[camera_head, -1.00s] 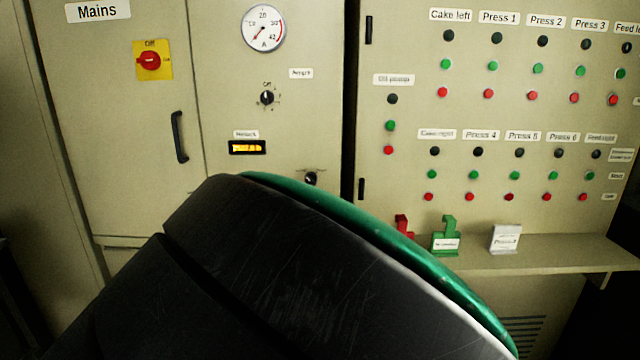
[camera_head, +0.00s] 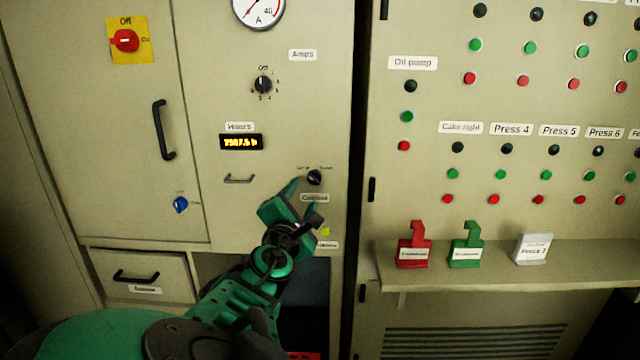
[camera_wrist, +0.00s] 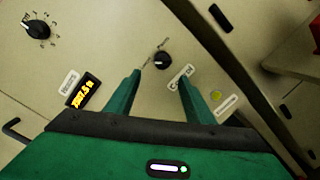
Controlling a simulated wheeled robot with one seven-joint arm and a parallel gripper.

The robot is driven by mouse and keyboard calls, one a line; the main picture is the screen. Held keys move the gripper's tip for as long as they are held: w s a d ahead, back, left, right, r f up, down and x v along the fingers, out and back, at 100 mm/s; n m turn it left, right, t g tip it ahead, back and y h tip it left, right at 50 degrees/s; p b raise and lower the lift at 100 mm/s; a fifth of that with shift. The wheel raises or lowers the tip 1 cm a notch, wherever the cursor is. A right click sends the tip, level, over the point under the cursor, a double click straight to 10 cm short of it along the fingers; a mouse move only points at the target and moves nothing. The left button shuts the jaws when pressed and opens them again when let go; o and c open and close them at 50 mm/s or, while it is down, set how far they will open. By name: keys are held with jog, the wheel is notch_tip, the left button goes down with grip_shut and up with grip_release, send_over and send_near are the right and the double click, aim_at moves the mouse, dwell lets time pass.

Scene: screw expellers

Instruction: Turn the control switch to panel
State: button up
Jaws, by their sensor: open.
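The control switch (camera_head: 314,177) is a small black rotary knob on the beige cabinet, above a label reading "Control" (camera_head: 314,197). Small position markings sit at its upper left and upper right; they are too small to read surely. In the wrist view the knob (camera_wrist: 162,60) lies ahead of the fingertips, roughly midway between them. My gripper (camera_head: 302,196) is green, open and empty, just in front of and below the knob. In the wrist view my gripper (camera_wrist: 159,76) shows both fingers apart, not visibly touching the knob.
A yellow-green light (camera_head: 325,231) sits below the control label. A shelf (camera_head: 480,262) with red, green and white tags juts out at the right.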

aim_at(313, 181)
jog(key=w, duration=0.3)
jog(key=w+d, duration=0.1)
jog(key=w, duration=0.2)
jog(key=w+d, duration=0.1)
jog(key=w, duration=0.1)
jog(key=shift+w+d, duration=0.1)
jog(key=shift+w, duration=0.3)
jog(key=c, duration=1)
